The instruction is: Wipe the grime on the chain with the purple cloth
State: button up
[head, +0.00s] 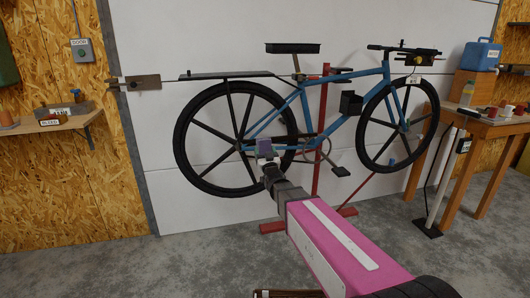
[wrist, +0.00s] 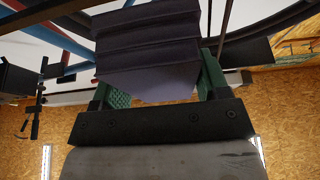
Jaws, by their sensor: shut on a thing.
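The purple cloth (wrist: 148,48) is folded in ridges and sits between the green-padded fingers of my gripper (wrist: 163,78). My gripper is shut on it. In the head view the cloth (head: 264,146) shows at the tip of my gripper (head: 266,158), in front of the lower rear part of the blue bicycle (head: 297,98). The chain (head: 290,148) runs between the rear wheel hub and the crank (head: 318,150). The cloth and gripper cover part of it. I cannot tell whether the cloth touches the chain, and no grime is distinguishable at this size.
The bicycle hangs on a red stand (head: 322,125) with feet on the concrete floor. A wooden table (head: 492,124) with a blue case (head: 481,56) and cups is at right. A small shelf (head: 52,127) is on the left wall. The floor at left is clear.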

dwell(0.3)
jog(key=w+a, duration=0.2)
jog(key=w, duration=0.4)
jog(key=shift+w, duration=0.4)
jog(key=shift+w+a, duration=0.25)
jog(key=shift+w, duration=0.7)
dwell(0.8)
jog(key=shift+d, duration=0.1)
jog(key=d, duration=0.1)
jog(key=w+d, duration=0.1)
jog(key=d, duration=0.1)
jog(key=shift+d, duration=0.3)
jog(key=shift+w, duration=0.1)
jog(key=shift+a, duration=0.1)
